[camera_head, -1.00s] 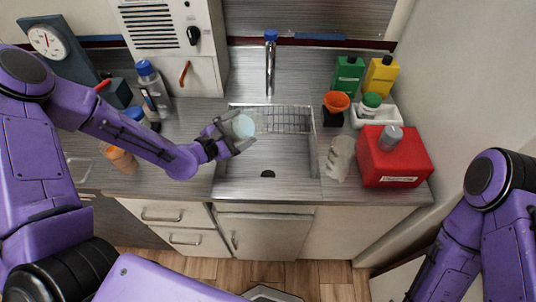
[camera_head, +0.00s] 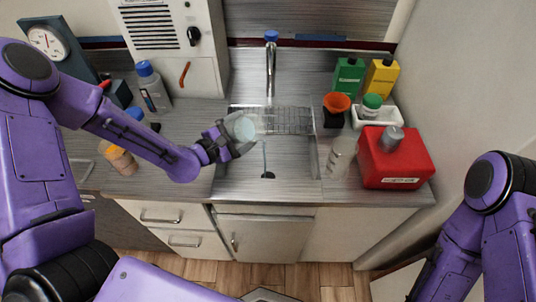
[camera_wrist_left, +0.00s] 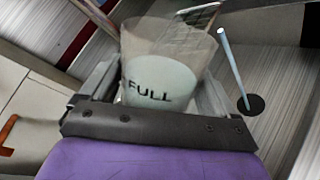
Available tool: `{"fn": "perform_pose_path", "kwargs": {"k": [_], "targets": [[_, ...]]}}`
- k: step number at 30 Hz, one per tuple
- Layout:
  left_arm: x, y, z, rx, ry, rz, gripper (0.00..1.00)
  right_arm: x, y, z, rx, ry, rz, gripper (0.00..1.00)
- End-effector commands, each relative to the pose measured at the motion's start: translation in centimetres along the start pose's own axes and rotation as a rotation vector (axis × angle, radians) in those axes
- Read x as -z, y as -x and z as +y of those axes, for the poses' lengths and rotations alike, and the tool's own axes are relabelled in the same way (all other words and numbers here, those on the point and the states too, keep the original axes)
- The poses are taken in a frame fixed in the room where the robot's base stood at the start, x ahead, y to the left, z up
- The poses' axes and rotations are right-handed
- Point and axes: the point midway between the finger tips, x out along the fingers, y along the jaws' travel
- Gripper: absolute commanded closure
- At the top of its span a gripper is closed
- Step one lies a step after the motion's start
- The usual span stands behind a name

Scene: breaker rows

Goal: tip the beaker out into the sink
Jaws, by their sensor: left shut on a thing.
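The beaker (camera_head: 244,129) is a clear cup with pale blue contents, held over the left part of the sink (camera_head: 235,180). My left gripper (camera_head: 232,138) is shut on it, one finger on each side. In the left wrist view the beaker (camera_wrist_left: 160,75) bears the word FULL and its mouth faces away from the wrist. A thin pale blue stream (camera_head: 264,158) runs down toward the dark drain (camera_head: 268,175). The stream also shows in the left wrist view (camera_wrist_left: 233,65), ending at the drain (camera_wrist_left: 251,105). My right gripper is outside the picture.
A faucet (camera_head: 271,65) stands behind the sink, with a wire rack (camera_head: 288,121) at the sink's back. Right of the sink are a clear bottle (camera_head: 341,157), a red can (camera_head: 398,160) and an orange funnel (camera_head: 336,102). Bottles (camera_head: 150,88) stand at the left.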

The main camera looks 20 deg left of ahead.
Motion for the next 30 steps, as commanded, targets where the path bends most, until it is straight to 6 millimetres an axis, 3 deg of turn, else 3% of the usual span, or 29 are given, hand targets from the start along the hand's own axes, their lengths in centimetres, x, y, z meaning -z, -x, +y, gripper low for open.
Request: {"fn": "perform_pose_path", "kwargs": {"k": [30], "targets": [[-0.34, 0.09, 0.41, -0.001, -0.077, 0.02, 0.53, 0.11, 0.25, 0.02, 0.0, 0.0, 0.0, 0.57]]}}
